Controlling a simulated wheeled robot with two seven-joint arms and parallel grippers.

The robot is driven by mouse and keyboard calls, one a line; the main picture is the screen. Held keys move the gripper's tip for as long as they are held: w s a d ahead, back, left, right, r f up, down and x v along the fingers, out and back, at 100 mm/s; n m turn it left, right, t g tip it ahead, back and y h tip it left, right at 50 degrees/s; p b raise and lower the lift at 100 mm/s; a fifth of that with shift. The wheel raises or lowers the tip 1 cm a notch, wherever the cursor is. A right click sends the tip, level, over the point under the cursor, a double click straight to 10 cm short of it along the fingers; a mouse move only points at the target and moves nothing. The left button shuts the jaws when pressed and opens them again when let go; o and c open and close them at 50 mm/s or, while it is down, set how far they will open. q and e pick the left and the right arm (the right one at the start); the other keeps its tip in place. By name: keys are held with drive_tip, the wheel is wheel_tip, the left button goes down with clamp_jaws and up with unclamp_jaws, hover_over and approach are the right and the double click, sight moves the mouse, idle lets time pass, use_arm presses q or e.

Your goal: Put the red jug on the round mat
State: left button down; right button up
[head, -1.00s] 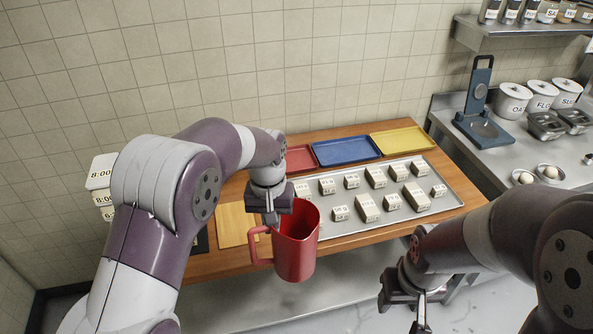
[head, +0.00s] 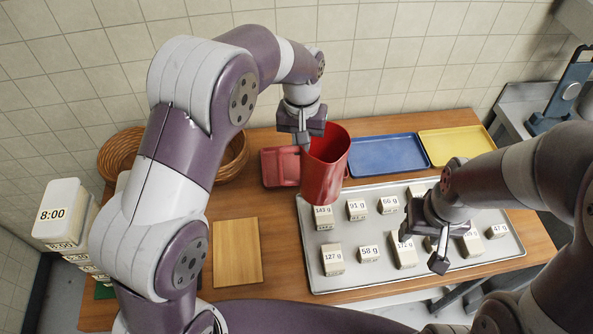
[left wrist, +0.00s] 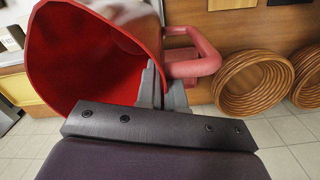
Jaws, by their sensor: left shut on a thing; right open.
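The red jug (head: 328,168) is held in the air above the table, near the red tray and the back left corner of the metal tray. My right gripper (head: 437,245) is open and empty, over the metal tray. I cannot make out a round mat in either view; my left arm hides part of the table.
A metal tray (head: 322,284) holds several weight-labelled blocks. Red (head: 280,168), blue (head: 388,155) and yellow (head: 452,147) trays line the back. A wooden board (head: 236,252) lies at left. Wicker baskets (head: 118,150) stand behind my left arm, and stacked labelled boxes (head: 62,212) stand at far left.

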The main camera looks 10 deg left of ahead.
use_arm(q)
drive_tip(key=s+a, duration=0.1)
drive_tip(key=s+a+f+p, duration=0.1)
drive_tip(key=a, duration=0.1)
drive_tip(key=shift+s+a, duration=0.15)
drive_tip(key=shift+a, duration=0.05)
drive_tip(key=a+f+p, duration=0.4)
drive_tip(key=a+f, duration=0.4)
drive_tip(key=f, duration=0.2)
drive_tip(key=shift+w+a, duration=0.15)
drive_tip(key=shift+w, duration=0.2)
use_arm(e)
wheel_tip(320, 180, up, 5)
drive_tip(key=shift+s+a+r, duration=0.1)
drive_tip(key=shift+r, duration=0.1)
use_arm(q)
drive_tip(key=c, duration=1.3)
unclamp_jaws()
drive_tip(key=shift+s, duration=0.2)
drive_tip(key=shift+o, duration=0.2)
use_arm(e)
drive_tip(key=shift+s, duration=0.2)
use_arm(q)
drive_tip(key=shift+w, duration=0.1)
use_arm(e)
drive_tip(key=shift+r, duration=0.1)
